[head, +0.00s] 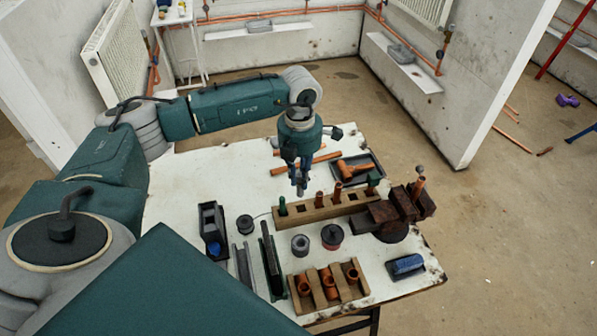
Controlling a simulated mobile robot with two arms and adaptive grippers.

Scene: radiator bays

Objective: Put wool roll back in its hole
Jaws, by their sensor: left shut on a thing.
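A wooden block with square holes (306,212) lies across the table. Several upright things stand in it, green-handled or brown, and a dark empty hole (300,208) shows between the left ones. My left gripper (299,188) points down just behind and above the left half of the block. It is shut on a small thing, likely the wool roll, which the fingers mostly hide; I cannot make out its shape. My right gripper is not in view.
A vise (396,213) stands at the block's right end. In front are a grey roll (300,244), a red-rimmed roll (332,237) and a wooden crate of copper fittings (347,291). A dark tray (374,160) and copper pipes (320,159) lie behind.

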